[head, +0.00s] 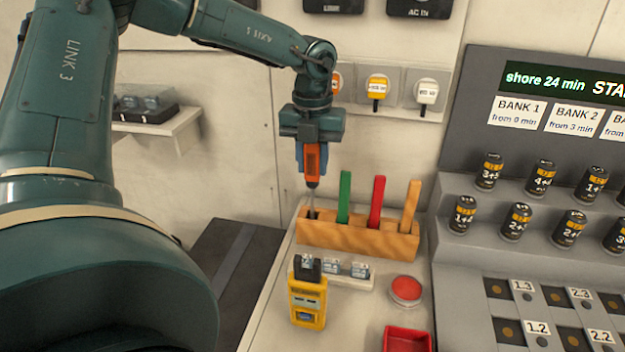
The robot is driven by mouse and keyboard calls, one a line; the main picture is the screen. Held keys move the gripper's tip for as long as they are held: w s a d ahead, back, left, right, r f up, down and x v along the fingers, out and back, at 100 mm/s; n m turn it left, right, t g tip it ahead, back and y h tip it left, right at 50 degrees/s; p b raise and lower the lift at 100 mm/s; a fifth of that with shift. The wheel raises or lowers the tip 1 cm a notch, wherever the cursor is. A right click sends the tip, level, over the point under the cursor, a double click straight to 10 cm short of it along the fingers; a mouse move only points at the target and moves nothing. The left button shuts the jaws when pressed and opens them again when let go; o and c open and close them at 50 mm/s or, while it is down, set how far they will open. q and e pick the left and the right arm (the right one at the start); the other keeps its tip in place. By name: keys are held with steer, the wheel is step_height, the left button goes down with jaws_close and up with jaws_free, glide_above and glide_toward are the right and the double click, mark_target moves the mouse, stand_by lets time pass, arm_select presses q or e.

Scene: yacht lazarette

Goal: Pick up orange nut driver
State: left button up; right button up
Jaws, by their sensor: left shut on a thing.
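The orange nut driver (312,164) stands upright at the left end of a wooden holder block (335,238). Its orange handle is between the fingers of my left gripper (312,160), which is shut on it from above. Its dark shaft points down to the block's left slot; I cannot tell whether the tip is still in the slot. My right gripper is not in view.
Green (344,197), red (376,203) and yellow-orange (411,206) handles stand in the same block, close to the right. In front are a yellow meter (308,300), a red button (406,290) and a red tray (407,340). A battery rack (530,240) stands at right.

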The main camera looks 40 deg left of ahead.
arm_select(q)
steer(key=shift+r, duration=0.1)
step_height(320, 180, up, 10)
steer(key=shift+f+b, duration=0.1)
steer(key=shift+b, duration=0.3)
steer(key=o, duration=0.5)
steer(key=c, duration=0.5)
